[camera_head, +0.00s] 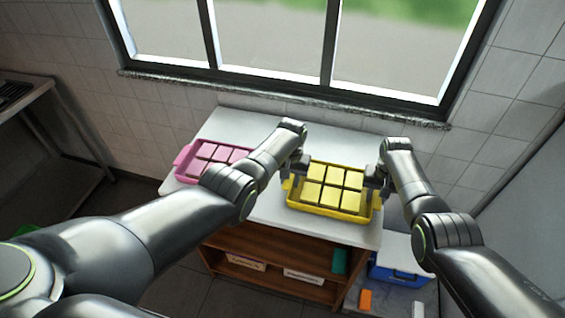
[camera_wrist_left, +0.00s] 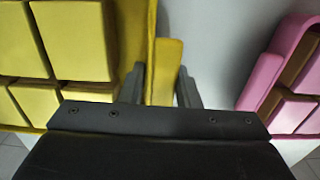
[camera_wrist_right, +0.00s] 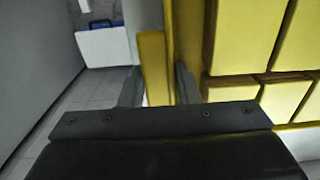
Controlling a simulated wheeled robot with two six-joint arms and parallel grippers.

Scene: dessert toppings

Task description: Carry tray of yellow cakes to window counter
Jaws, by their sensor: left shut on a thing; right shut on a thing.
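A yellow tray (camera_head: 330,211) holds several yellow cakes (camera_head: 328,187) in rows. It is at the right part of the white counter (camera_head: 255,208) under the window; I cannot tell whether it rests on the top or is just above it. My left gripper (camera_head: 291,179) is shut on the tray's left handle, which shows between the fingers in the left wrist view (camera_wrist_left: 164,75). My right gripper (camera_head: 377,186) is shut on the tray's right handle, seen between the fingers in the right wrist view (camera_wrist_right: 155,70). The tray looks level.
A pink tray (camera_head: 180,161) with pink-topped cakes stands on the counter to the left, with a gap between the trays. The counter has brown shelves (camera_head: 262,262) below. A blue and white box (camera_head: 398,262) stands at the lower right. The window sill (camera_head: 280,95) is behind.

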